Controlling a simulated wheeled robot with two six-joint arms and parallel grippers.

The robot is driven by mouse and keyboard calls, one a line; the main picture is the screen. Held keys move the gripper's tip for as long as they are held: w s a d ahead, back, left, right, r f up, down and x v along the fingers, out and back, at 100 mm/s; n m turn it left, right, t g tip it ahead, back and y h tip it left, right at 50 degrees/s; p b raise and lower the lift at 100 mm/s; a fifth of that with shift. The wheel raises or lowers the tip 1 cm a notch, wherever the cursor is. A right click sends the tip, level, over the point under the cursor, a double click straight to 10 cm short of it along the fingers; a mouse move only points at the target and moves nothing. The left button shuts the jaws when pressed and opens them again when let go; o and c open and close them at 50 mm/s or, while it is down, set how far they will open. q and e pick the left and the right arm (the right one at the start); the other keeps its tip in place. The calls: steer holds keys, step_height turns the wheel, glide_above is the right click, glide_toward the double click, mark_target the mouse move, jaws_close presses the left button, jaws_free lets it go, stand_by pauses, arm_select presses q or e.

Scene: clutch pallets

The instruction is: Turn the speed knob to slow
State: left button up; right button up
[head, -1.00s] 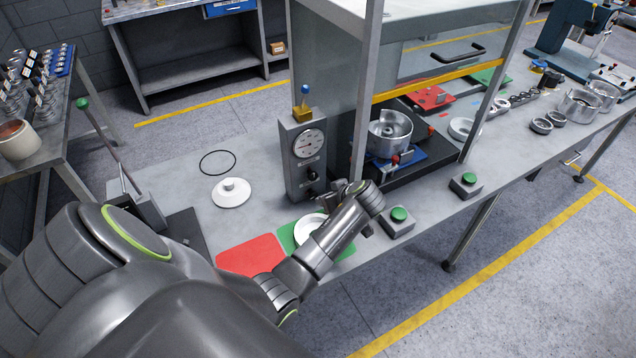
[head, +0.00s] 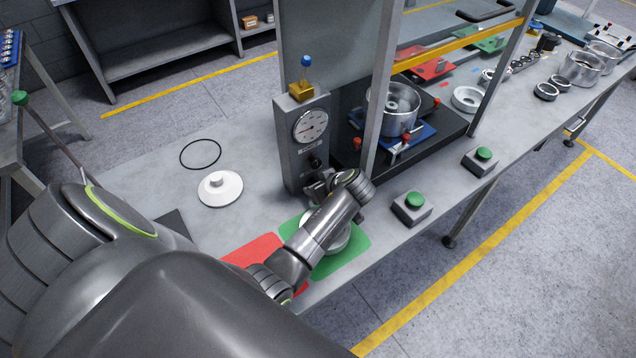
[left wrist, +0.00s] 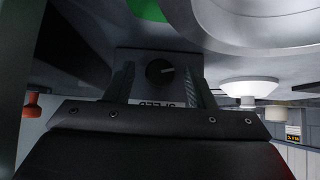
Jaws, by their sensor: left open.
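The black speed knob (head: 315,162) sits low on the front of the grey control box (head: 291,150), below a round white dial gauge (head: 311,126). In the left wrist view the knob (left wrist: 160,73) is round with a pale pointer mark toward the picture's right. A "SPEED" label (left wrist: 157,104) appears upside down beside it. My left gripper (head: 322,186) is in front of the box, just below the knob in the head view. In the left wrist view its open fingers (left wrist: 162,78) straddle the knob's position with space on both sides; contact cannot be told. My right gripper is not seen.
A metal frame post (head: 378,110) stands right of the box. A green mat (head: 349,256) with a metal round part and a red mat (head: 254,249) lie below my arm. Green push buttons (head: 414,200) are to the right. A white lidded disc (head: 219,190) lies left.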

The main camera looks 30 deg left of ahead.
arm_select(q)
steer(key=shift+d, duration=0.1)
steer(key=shift+c, duration=1)
steer(key=c, duration=0.7)
steer(key=shift+c, duration=0.2)
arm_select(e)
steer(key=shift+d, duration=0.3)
